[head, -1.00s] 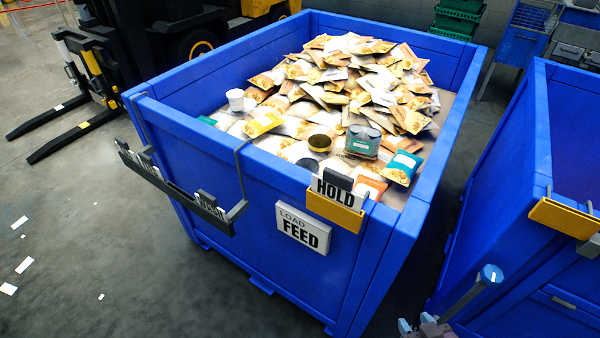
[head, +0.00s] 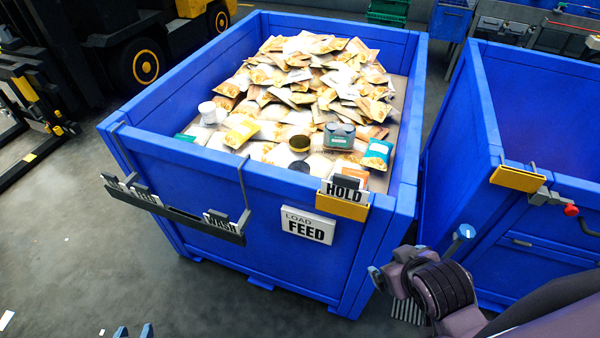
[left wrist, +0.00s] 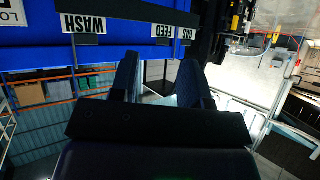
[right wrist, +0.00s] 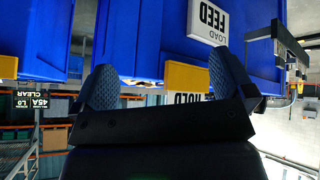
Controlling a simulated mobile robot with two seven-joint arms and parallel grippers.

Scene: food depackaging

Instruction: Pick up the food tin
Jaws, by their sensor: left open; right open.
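A round gold-rimmed tin (head: 299,143), dark on top, lies among food pouches near the front of the big blue bin. A white tub (head: 207,112) stands to its left, and a dark round lid or can (head: 300,166) sits just in front, partly hidden by the bin wall. My left gripper (head: 134,331) shows only its fingertips at the bottom edge, outside the bin; in the left wrist view (left wrist: 160,75) it is open and empty. My right gripper (right wrist: 165,78) is open and empty in the right wrist view, facing the bin's front. Both are well away from the tin.
The blue bin's front wall (head: 165,190) carries a label rack (head: 175,210), a FEED sign (head: 308,225) and a yellow HOLD holder (head: 343,203). A second blue bin (head: 540,120) stands at right. Open floor lies at left.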

